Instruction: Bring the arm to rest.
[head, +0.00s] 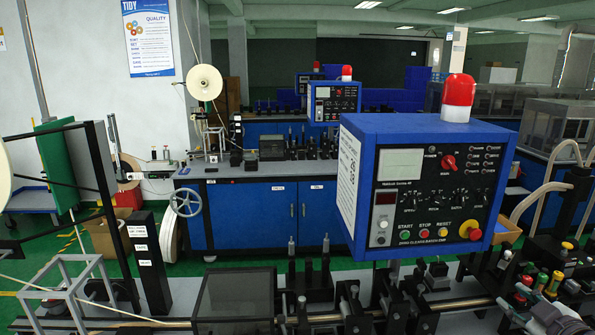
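I see no left gripper or left arm in the head view. A blue control box (345,190) with a red lamp (458,97) on top stands close in front, right of the middle. A black frame (103,200) stands at the left, with part of a pale reel (4,176) at the picture's edge.
A machine line with a dark clear-sided box (234,300) and a metal rod runs along the bottom. A grey open-frame stand (70,285) is at the lower left. Pale hoses (535,197) curve at the right. Behind are a blue cabinet bench (262,217) and green floor (330,262).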

